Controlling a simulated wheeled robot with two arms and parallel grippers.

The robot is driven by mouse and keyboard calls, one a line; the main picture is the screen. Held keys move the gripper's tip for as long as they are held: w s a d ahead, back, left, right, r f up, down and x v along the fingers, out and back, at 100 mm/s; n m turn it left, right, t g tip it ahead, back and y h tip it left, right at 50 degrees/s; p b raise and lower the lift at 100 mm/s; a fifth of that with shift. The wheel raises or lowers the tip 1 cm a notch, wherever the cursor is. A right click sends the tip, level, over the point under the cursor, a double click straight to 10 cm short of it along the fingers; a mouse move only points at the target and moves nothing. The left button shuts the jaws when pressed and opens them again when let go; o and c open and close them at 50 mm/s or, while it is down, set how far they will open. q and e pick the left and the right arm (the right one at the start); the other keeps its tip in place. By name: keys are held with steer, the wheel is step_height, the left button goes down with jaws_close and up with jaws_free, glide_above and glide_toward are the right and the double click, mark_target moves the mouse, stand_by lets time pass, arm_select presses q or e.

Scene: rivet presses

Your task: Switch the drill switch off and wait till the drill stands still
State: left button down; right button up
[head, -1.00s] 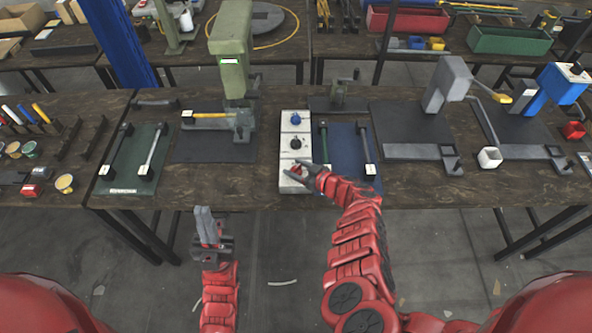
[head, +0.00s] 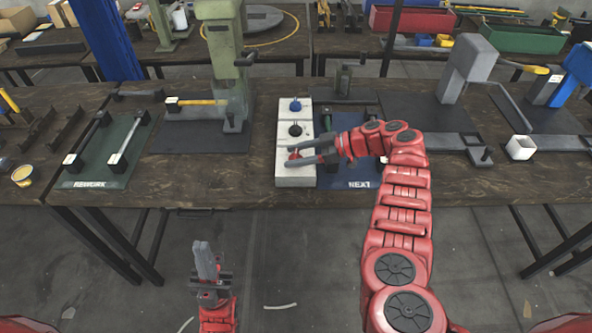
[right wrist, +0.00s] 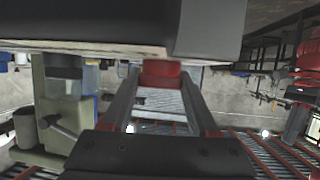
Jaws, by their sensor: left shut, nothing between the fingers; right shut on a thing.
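A white switch box (head: 293,174) stands on the bench with a blue knob (head: 295,105), a black knob (head: 295,128) and a red knob (head: 294,156) in a row. My right gripper (head: 290,157) reaches in from the right, shut on the red knob at the near end. In the right wrist view the red knob (right wrist: 160,76) sits between the two fingers. My left gripper (head: 203,248) is shut and empty, pointing up in front of the bench. A green press-like machine (head: 220,52) stands behind left of the box; whether anything on it turns cannot be told.
A blue mat (head: 350,181) lies right of the box, partly under my right arm. A green mat (head: 97,178) with bars lies at left. The floor before the bench is clear.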

steer(key=shift+n+g+b, duration=0.7)
steer(key=shift+g+b, duration=0.1)
steer(key=shift+b, duration=1.55)
steer(key=o, duration=1.4)
steer(key=shift+a, duration=0.1)
